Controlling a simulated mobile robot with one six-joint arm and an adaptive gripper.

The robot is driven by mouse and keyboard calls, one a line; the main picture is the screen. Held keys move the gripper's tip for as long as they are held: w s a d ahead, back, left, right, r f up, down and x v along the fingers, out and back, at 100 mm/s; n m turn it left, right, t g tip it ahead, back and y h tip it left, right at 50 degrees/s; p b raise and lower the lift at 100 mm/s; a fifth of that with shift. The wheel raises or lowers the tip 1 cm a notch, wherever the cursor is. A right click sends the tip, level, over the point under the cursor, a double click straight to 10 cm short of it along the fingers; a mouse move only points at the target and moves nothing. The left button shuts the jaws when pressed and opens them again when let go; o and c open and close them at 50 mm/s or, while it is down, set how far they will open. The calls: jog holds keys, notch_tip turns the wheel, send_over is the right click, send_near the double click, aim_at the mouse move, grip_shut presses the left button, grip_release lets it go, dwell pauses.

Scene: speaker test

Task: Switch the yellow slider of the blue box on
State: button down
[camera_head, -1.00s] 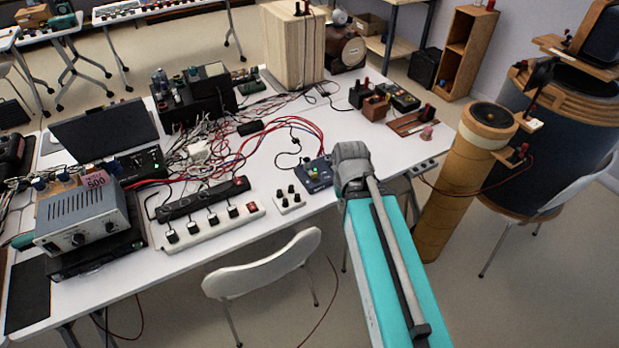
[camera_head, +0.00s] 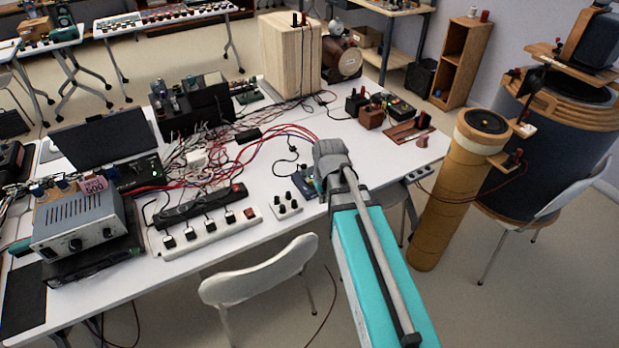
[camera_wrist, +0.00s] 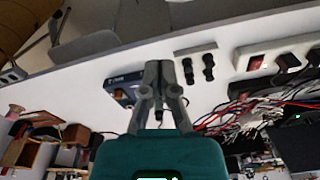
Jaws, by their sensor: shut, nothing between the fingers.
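The small blue box (camera_head: 309,184) sits near the front edge of the white table, partly covered by my arm in the head view. In the wrist view the blue box (camera_wrist: 121,83) lies just left of my gripper (camera_wrist: 158,66), whose fingers hide part of it. The fingertips are together and empty. In the head view the fingers are hidden by my wrist. I cannot make out the yellow slider or its position in either view. From these views I cannot tell whether the fingertips touch the box.
A white block with black knobs (camera_head: 286,204) stands left of the blue box. A white power strip (camera_head: 208,231) lies farther left. Red cables (camera_head: 290,131) run behind the box. A white chair (camera_head: 262,275) stands at the table's front, and a wooden column (camera_head: 452,195) stands at right.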

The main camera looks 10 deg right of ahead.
aim_at(312, 186)
jog(key=w+d+f+n+t+b, duration=0.1)
jog(key=w+n+t+b, duration=0.1)
jog(key=w, duration=1.6)
jog(key=shift+w+f+y, duration=0.15)
jog(key=shift+f+y, duration=0.2)
jog(key=shift+y, duration=0.05)
jog(key=shift+f+b, duration=0.2)
jog(key=shift+b, duration=0.1)
jog(key=b+x, duration=0.9)
jog(key=shift+w+f, duration=0.25)
jog(key=shift+w, duration=0.05)
jog(key=shift+s+d, duration=0.2)
jog(key=shift+s, duration=0.4)
jog(key=shift+s+d, duration=0.15)
jog(key=shift+s, duration=0.5)
jog(key=shift+r, duration=0.1)
